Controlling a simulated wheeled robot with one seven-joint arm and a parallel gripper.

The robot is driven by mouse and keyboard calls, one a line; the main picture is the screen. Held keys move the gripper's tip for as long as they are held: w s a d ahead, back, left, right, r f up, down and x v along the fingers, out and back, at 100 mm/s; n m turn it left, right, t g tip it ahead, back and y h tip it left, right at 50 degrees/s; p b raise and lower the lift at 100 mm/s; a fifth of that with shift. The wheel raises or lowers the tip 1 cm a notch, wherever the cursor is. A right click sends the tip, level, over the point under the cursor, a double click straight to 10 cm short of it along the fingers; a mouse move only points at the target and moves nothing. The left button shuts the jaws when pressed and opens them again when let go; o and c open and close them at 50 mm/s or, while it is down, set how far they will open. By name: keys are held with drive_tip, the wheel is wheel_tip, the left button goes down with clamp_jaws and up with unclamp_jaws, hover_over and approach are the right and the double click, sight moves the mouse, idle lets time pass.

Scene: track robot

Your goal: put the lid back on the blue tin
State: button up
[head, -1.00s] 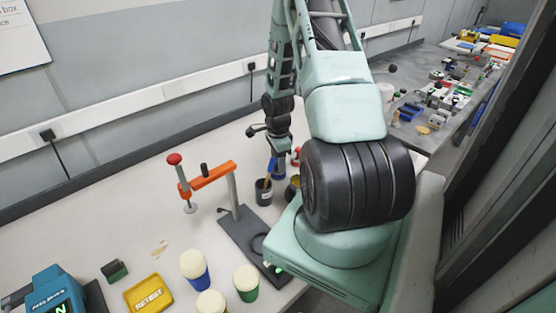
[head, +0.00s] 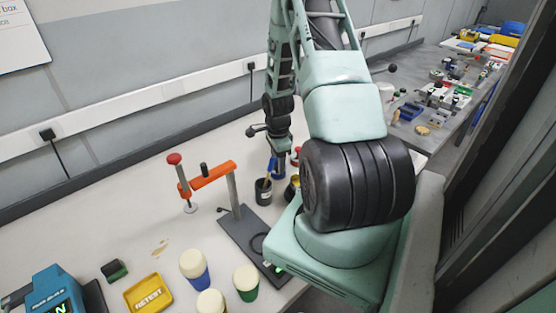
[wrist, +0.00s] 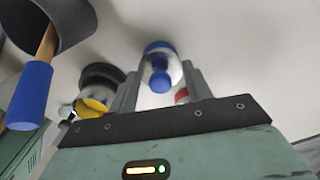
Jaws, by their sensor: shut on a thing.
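My gripper (wrist: 160,88) is at the bottom of the wrist view, its two grey fingers on either side of a small blue knob. The knob belongs to a pale round piece with a blue edge (wrist: 161,48), which looks like the lid. I cannot tell how much of the pale shape is lid and how much is a tin behind it. In the head view my gripper (head: 281,160) is small and partly hidden by my own arm.
A dark pot with a brush (head: 263,192) stands close to my gripper. A dark pot with yellow inside (head: 293,188) and a red item (head: 295,157) are beside it. An orange clamp stand (head: 207,177), a yellow tray (head: 148,293) and cream-topped cups (head: 194,266) are nearer.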

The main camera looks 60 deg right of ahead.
drive_tip(key=shift+f, duration=0.1)
idle(0.7)
drive_tip(key=o, duration=1.5)
drive_tip(key=shift+r+p, duration=2.7)
drive_tip(key=shift+r, duration=0.85)
clamp_jaws()
drive_tip(key=shift+f, duration=0.15)
